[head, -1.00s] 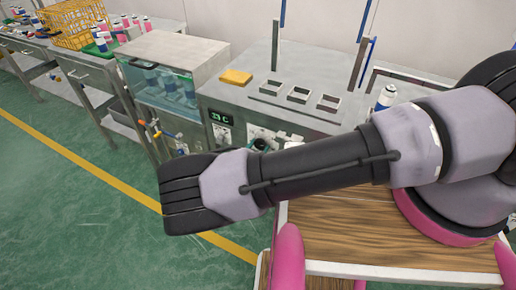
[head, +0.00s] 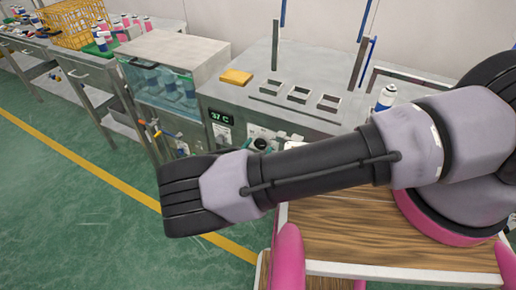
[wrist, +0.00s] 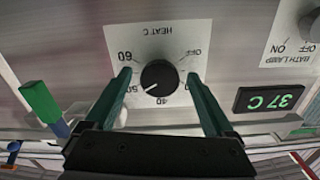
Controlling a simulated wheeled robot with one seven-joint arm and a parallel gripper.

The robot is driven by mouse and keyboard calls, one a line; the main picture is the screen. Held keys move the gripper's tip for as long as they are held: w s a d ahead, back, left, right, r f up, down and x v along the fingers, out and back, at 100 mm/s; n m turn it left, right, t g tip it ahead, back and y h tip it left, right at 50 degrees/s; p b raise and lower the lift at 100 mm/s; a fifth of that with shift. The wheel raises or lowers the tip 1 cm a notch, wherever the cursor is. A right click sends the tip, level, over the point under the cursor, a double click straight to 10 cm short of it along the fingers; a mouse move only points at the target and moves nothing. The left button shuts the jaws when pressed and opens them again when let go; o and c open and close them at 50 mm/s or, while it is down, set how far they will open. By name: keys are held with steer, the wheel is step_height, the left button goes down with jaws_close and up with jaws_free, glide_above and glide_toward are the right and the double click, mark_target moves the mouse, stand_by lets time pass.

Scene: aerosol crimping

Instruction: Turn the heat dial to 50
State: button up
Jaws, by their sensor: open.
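The heat dial (wrist: 159,77) is a round black knob on a white plate marked HEAT C, seen upside down in the wrist view. Its white pointer mark points to the lower left, toward the 50 label, with 40 below it. My gripper (wrist: 158,84) is open, with one dark green finger on each side of the knob; I cannot tell whether they touch it. The green display (wrist: 269,98) beside the dial reads 37 C. In the head view the dial (head: 260,144) shows just past my arm, which hides most of the gripper.
A bath lamp switch (wrist: 312,27) is beside the heat plate. A glass-fronted bath with cans (head: 165,84) stands left of the dial panel. A can (head: 385,98) stands at right.

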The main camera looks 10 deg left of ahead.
steer(key=v, duration=1)
steer(key=shift+s, duration=0.2)
steer(key=shift+a, duration=0.15)
